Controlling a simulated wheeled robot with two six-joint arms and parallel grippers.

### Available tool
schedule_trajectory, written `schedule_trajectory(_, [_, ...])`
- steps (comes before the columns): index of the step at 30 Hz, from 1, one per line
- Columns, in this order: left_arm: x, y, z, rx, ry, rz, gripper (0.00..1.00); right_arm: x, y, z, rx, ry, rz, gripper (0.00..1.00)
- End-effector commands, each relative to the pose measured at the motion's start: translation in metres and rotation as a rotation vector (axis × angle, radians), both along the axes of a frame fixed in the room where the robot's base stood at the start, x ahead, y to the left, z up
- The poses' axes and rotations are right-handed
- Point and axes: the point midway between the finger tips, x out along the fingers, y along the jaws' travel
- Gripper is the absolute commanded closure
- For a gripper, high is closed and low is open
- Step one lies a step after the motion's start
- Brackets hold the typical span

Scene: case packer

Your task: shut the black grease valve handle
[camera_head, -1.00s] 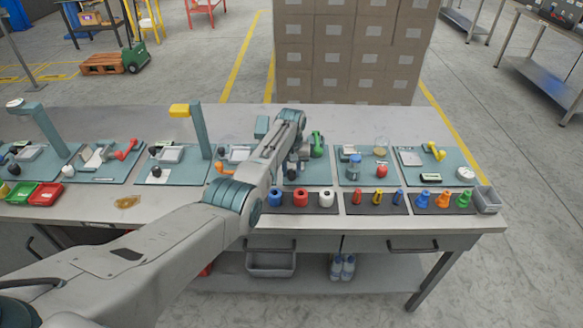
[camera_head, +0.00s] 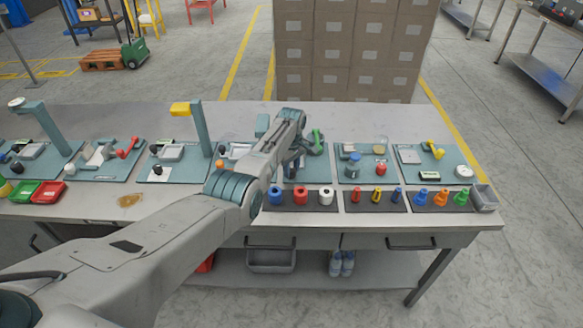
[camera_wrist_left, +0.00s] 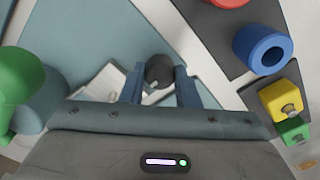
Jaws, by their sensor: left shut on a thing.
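In the left wrist view the black grease valve handle (camera_wrist_left: 159,68) shows as a dark round end between the two blue fingers of my left gripper (camera_wrist_left: 160,86). The fingers are shut on it from both sides. In the head view my left gripper (camera_head: 295,166) is low over a teal plate on the bench, left of a green handle (camera_head: 318,137). The black handle is mostly hidden there by my wrist and fingers, and I cannot tell its angle. My right gripper is not in view.
The green handle also shows close by at the left of the wrist view (camera_wrist_left: 18,82). A blue roll (camera_head: 275,195), a red roll (camera_head: 301,195) and a white roll (camera_head: 326,195) stand on a dark mat in front. A jar (camera_head: 353,165) stands to the right.

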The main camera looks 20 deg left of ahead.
Motion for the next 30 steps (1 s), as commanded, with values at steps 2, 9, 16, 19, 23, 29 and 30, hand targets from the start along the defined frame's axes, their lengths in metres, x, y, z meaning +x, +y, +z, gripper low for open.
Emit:
schedule_trajectory(2, [0.0009, 0.0004, 0.0014, 0.001, -0.003, 0.019, 0.94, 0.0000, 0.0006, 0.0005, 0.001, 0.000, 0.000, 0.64])
schedule_trajectory(9, [0.0010, 0.0005, 0.0014, 0.001, -0.003, 0.046, 0.94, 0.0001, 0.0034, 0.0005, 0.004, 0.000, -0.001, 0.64])
schedule_trajectory(16, [0.0010, 0.0003, 0.0014, 0.001, -0.003, 0.047, 0.94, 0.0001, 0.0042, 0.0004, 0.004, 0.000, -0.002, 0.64])
schedule_trajectory(19, [0.0010, 0.0003, 0.0015, 0.001, -0.003, 0.047, 0.94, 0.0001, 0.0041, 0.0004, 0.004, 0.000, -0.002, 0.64])
schedule_trajectory(23, [0.0009, 0.0003, 0.0013, 0.000, -0.002, 0.046, 0.50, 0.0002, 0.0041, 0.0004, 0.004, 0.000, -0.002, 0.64])
schedule_trajectory(29, [0.0005, 0.0002, 0.0006, 0.000, -0.001, 0.046, 0.50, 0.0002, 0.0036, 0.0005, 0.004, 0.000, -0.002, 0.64])
schedule_trajectory(30, [0.0005, 0.0002, 0.0007, 0.000, -0.001, 0.046, 0.50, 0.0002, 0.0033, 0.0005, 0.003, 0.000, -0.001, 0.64])
